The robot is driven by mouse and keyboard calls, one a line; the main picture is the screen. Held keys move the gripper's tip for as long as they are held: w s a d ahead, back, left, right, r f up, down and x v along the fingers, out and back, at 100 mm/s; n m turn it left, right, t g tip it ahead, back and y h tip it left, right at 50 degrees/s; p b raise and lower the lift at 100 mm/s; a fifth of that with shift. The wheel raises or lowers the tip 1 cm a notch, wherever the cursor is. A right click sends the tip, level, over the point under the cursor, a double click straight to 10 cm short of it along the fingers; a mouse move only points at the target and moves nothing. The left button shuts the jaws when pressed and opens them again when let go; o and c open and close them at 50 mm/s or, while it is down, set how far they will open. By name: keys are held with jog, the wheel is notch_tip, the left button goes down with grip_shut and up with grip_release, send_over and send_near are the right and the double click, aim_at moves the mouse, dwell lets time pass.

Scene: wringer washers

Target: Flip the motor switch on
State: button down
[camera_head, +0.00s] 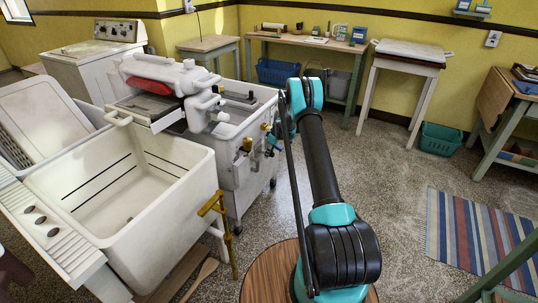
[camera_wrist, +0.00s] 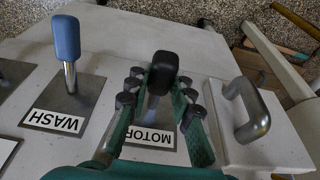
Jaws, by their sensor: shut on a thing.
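The motor switch (camera_wrist: 162,70) is a short lever with a black knob. It rises from a metal plate labelled MOTOR (camera_wrist: 150,137), which reads upside down in the wrist view. My gripper (camera_wrist: 160,82) is shut on the switch, with a green finger at each side of the lever and the black knob standing out between and beyond the tips. The lever's lower part is partly hidden by the fingers. In the head view my gripper (camera_head: 272,139) is at the right side of the white wringer washer (camera_head: 236,176), where the switch is too small to make out.
A blue-handled lever (camera_wrist: 66,38) on a plate labelled WASH (camera_wrist: 54,120) stands left of the switch. A metal pull handle (camera_wrist: 247,108) is close on the right. A white tub (camera_head: 150,215) stands in front of the washer. Speckled floor is open to the right.

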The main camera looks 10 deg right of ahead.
jog(key=c, duration=1.3)
grip_release()
jog(key=v, duration=1.2)
jog(key=shift+w+a, duration=0.1)
